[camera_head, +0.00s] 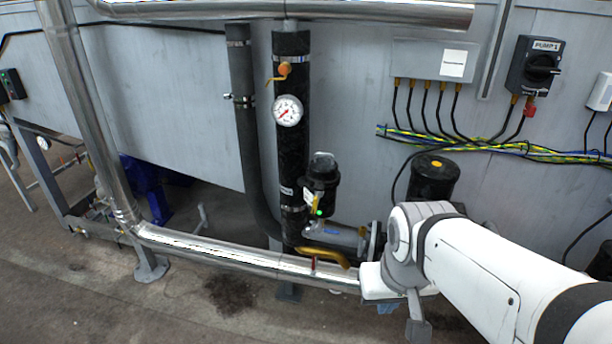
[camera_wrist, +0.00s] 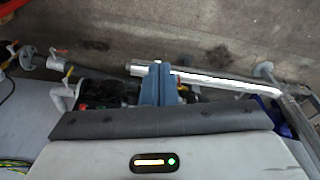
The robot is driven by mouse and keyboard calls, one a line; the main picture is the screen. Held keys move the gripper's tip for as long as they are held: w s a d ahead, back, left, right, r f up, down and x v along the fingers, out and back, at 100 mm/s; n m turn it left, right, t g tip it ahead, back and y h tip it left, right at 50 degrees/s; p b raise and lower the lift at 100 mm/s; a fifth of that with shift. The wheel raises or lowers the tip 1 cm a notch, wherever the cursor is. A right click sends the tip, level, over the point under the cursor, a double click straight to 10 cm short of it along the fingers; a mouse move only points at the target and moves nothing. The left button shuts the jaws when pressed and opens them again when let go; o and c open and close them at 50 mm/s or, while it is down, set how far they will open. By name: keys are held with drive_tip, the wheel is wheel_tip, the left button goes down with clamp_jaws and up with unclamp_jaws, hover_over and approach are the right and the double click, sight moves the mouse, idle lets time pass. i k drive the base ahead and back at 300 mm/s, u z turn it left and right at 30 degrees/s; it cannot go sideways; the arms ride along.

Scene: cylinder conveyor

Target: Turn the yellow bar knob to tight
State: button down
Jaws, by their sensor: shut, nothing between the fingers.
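A bent yellow bar handle (camera_head: 325,255) is low on the pipework in the head view, just above the shiny horizontal pipe and left of my wrist. It is the largest yellow bar in view; I cannot tell for certain that it is the knob, nor read any tight mark. My gripper (camera_wrist: 158,68) has its blue fingers together and empty in the wrist view, pointing toward the floor and the shiny pipe. In the head view my wrist mostly hides the fingers. A small yellow part (camera_wrist: 183,91) shows just right of the fingers, apart from them in the picture.
The shiny pipe (camera_head: 215,254) runs low across the front. A black vertical pipe with a gauge (camera_head: 287,111) and an orange-yellow valve handle (camera_head: 284,70) stands behind. A black cylinder (camera_head: 434,178) is behind my wrist. Open floor (camera_head: 130,310) lies at the front left.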

sight(316, 198)
drive_tip(key=z, duration=1.05)
drive_tip(key=i, duration=0.7)
drive_tip(key=u, duration=1.15)
